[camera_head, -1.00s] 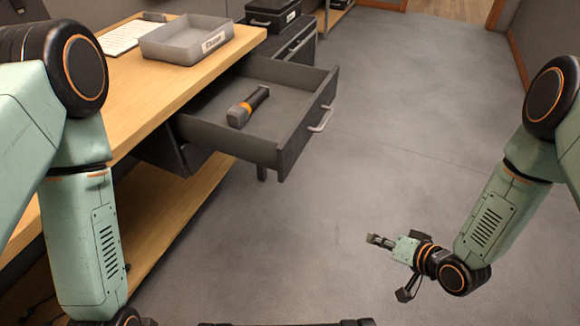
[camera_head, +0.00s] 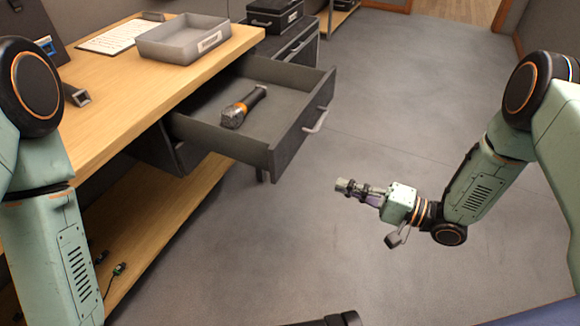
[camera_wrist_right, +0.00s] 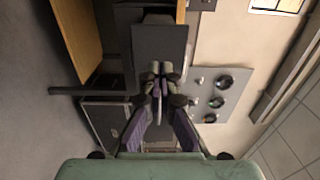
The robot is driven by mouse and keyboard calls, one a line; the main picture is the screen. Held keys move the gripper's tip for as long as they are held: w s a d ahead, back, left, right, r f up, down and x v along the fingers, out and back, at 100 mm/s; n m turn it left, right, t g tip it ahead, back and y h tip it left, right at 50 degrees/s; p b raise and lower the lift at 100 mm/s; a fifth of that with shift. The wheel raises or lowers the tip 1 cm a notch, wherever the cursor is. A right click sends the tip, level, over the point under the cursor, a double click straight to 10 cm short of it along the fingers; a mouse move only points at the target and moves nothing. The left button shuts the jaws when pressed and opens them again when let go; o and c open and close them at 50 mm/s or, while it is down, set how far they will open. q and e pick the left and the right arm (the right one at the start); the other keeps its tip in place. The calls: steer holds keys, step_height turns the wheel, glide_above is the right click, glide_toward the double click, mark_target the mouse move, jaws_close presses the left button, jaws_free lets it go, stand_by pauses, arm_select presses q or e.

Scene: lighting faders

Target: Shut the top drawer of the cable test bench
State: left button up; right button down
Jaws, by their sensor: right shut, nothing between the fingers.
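The top drawer (camera_head: 300,133) of the cable test bench (camera_head: 112,125) stands pulled well out in the head view. Its dark grey front carries a pale bar handle (camera_head: 317,120). A dark hand tool with an orange band (camera_head: 243,107) lies inside the drawer. My right gripper (camera_head: 343,186) is shut and empty, in front of the drawer and to the right of and below its handle in the picture, apart from it. Its closed fingers (camera_wrist_right: 160,75) show in the right wrist view against a dark panel. My left gripper is outside the view.
A grey labelled tray (camera_head: 185,43) and a white keyboard-like item (camera_head: 115,37) sit on the wooden top. A black case (camera_head: 274,14) stands on a dark cabinet behind the drawer. The grey floor (camera_head: 420,110) beyond the drawer is clear.

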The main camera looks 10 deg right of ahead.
steer(key=b, duration=0.3)
glide_toward(278, 164)
steer(key=x, duration=0.5)
steer(key=shift+a, duration=0.25)
steer(key=shift+b+x, duration=0.3)
steer(key=shift+x, duration=0.5)
steer(key=shift+d, duration=0.1)
steer(key=shift+w, duration=0.15)
